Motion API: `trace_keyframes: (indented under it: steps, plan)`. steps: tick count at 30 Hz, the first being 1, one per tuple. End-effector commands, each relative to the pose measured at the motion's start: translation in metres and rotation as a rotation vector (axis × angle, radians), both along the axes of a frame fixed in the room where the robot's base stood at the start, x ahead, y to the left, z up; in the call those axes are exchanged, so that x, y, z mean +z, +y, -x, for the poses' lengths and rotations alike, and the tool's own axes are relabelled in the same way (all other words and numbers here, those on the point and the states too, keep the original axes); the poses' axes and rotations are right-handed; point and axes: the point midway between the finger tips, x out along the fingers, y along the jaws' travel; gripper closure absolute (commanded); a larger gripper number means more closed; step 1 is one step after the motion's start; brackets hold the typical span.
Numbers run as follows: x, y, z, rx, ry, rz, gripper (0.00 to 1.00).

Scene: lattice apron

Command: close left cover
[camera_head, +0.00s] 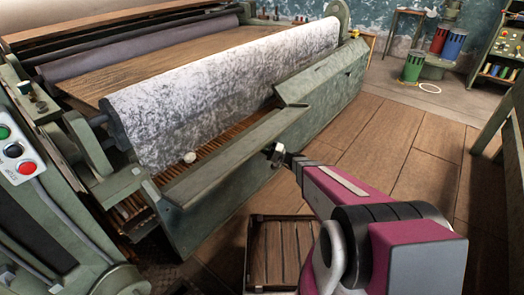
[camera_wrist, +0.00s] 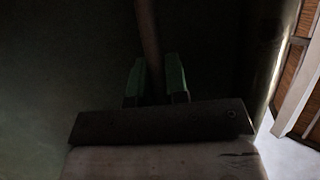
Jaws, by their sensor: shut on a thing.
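The left cover (camera_head: 225,152) is a long grey-green panel on the near side of the machine. It stands out from the roller, with a gap showing wooden slats behind it. The right cover (camera_head: 325,72) beside it lies closer against the roller and sits higher. My gripper (camera_head: 275,152) is at the front face below the left cover's right part. In the wrist view its green fingers (camera_wrist: 156,78) are shut around a brownish bar (camera_wrist: 148,35), which looks like a handle. The picture is dark, and where the bar joins the cover is hidden.
A mottled white fibre roll (camera_head: 220,90) lies behind the covers, with a small white lump (camera_head: 190,157) on the slats (camera_head: 210,148). A control box with buttons (camera_head: 15,150) stands at left. A slatted wooden crate (camera_head: 283,250) is on the floor below my arm.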

Motion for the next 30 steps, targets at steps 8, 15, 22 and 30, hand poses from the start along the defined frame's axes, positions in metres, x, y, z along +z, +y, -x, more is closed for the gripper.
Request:
trace_keyframes:
  steps: [8,15,22,30]
  plan:
    - [0.036,0.001,0.002,-0.002,0.154,0.2,1.0]
    - [0.059,0.007,-0.004,-0.003,0.294,0.381,1.0]
    - [0.078,0.018,-0.013,-0.002,0.428,0.554,1.0]
    - [0.097,0.034,-0.028,-0.003,0.585,0.757,1.0]
